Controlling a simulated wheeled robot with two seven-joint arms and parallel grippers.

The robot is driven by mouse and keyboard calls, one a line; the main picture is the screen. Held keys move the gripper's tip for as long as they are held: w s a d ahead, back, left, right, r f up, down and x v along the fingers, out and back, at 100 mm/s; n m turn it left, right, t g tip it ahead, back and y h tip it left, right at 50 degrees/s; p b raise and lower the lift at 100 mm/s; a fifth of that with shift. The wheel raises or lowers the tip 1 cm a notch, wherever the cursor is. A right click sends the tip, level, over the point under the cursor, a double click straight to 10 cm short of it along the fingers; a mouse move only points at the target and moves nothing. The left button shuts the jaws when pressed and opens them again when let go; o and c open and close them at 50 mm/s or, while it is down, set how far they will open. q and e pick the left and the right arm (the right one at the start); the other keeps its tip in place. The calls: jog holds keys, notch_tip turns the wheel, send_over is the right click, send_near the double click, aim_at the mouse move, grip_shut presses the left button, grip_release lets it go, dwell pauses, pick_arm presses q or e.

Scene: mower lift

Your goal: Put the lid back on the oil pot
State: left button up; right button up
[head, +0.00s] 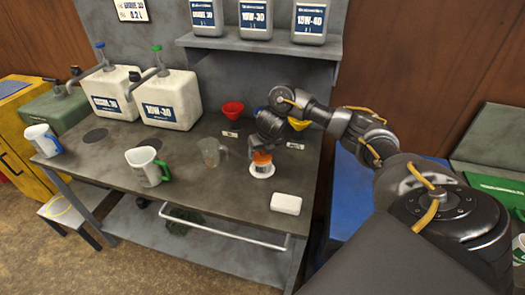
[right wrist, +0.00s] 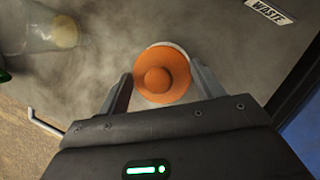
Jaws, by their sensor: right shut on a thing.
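An orange round lid with a central knob (right wrist: 155,78) sits between the fingers of my right gripper (right wrist: 162,80) in the right wrist view. In the head view, the orange lid (head: 261,158) shows just below my right gripper (head: 266,142), which points down over the bench. A white round thing (head: 262,171), which may be the pot, is directly beneath the lid; its white rim (right wrist: 178,46) peeks out past the lid in the wrist view. Whether lid and white thing touch, I cannot tell. My left gripper is not in view.
The bench (head: 200,185) holds a clear jug (head: 212,152) to the left and a white block (head: 286,204) in front. A red funnel (head: 232,109) and a yellow funnel (head: 298,124) stand behind. A white jug (head: 146,167) and large canisters (head: 167,99) are further left.

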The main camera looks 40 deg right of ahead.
jog(key=o, duration=1.3)
jog(key=shift+r+p, duration=3.15)
jog(key=shift+r, duration=0.4)
grip_shut()
